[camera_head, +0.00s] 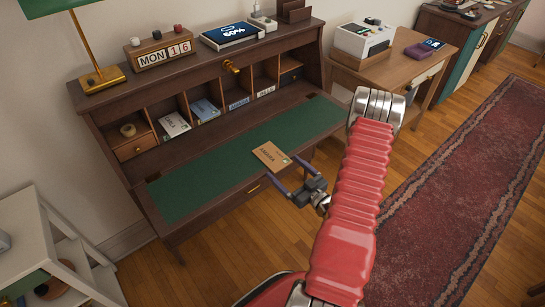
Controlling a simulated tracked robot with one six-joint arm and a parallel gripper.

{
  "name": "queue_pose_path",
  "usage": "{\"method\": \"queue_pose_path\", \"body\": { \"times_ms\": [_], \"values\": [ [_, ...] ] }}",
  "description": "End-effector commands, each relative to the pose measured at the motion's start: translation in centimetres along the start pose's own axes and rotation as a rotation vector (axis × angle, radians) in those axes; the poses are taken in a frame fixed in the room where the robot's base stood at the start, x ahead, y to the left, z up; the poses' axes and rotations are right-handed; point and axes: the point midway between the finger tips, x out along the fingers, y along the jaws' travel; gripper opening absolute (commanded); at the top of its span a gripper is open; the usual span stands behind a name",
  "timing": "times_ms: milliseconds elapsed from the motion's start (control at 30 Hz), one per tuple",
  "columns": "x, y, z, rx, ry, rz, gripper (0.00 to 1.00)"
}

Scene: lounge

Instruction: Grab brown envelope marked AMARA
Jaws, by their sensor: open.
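A brown envelope (271,156) with dark lettering lies at the front edge of the green desk surface (200,186). The lettering is small but looks like AMARA. My gripper (287,172) is open, its two fingers pointing toward the desk. The fingertips are close to the envelope's near side, one to the left and one to the right. I cannot tell whether they touch it. My red arm reaches in from the lower right.
The desk's pigeonholes (200,108) hold several papers and envelopes. A brass lamp (100,80), a calendar block (163,52) and a tablet (230,34) stand on top. A side table (440,66) is to the right. Open wood floor and a red rug (465,170) lie in front.

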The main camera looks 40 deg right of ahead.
Motion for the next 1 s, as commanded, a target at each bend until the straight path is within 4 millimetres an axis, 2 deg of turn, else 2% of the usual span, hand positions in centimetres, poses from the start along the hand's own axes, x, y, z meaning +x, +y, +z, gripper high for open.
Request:
{"method": "queue_pose_path", "body": {
  "times_ms": [167, 800, 1000],
  "values": [
    [-0.02, 0.00, 0.00, 0.000, 0.000, 0.000, 0.92],
    [-0.01, -0.01, 0.00, 0.000, 0.000, 0.000, 0.48],
    [-0.01, -0.02, -0.01, 0.000, 0.000, 0.000, 0.48]
  ]
}}
